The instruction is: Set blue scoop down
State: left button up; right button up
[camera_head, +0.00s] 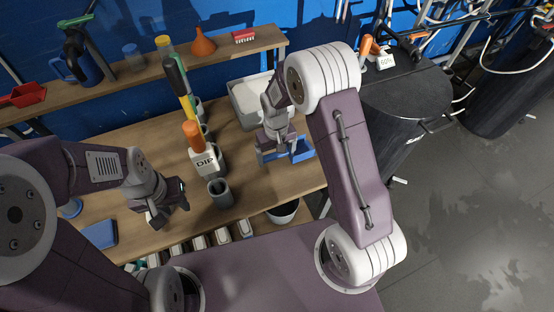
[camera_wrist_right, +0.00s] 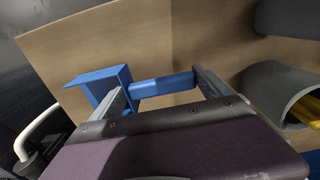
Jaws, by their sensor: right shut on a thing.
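The blue scoop (camera_head: 300,150) is at the right end of the wooden table, below the white tub. My right gripper (camera_head: 277,145) is shut on its handle. In the right wrist view the blue handle (camera_wrist_right: 162,85) runs between the two fingers (camera_wrist_right: 160,88), and the scoop's boxy head (camera_wrist_right: 100,78) sticks out to the left. The scoop is close over the wooden tabletop (camera_head: 270,188); I cannot tell whether it touches it. My left gripper (camera_head: 170,212) is open and empty above the table's left part.
A white tub (camera_head: 243,106) stands behind the scoop. A DIP holder (camera_head: 205,160) and a grey cup (camera_head: 220,193) stand left of it. A black drum (camera_head: 405,95) is beyond the right table edge. Bare wood lies between cup and scoop.

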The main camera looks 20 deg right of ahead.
aim_at(276, 167)
notch_tip(276, 167, down, 3)
jog(key=shift+f, duration=0.15)
jog(key=shift+w+f, duration=0.15)
jog(key=shift+f, duration=0.3)
jog(key=shift+f, duration=0.1)
jog(key=o, duration=1.2)
notch_tip(276, 167, up, 12)
jog(key=shift+r, duration=0.2)
jog(key=shift+m+t, duration=0.6)
jog(key=shift+m, duration=0.3)
jog(key=s+d, duration=0.1)
jog(key=s, duration=0.4)
jog(key=s+d+r, duration=0.1)
jog(key=s+d, duration=0.1)
jog(key=s, duration=0.2)
jog(key=s+d, duration=0.2)
jog(key=s, duration=0.3)
jog(key=shift+s+d+r, duration=0.1)
jog(key=shift+s+r, duration=0.15)
jog(key=shift+s, duration=0.1)
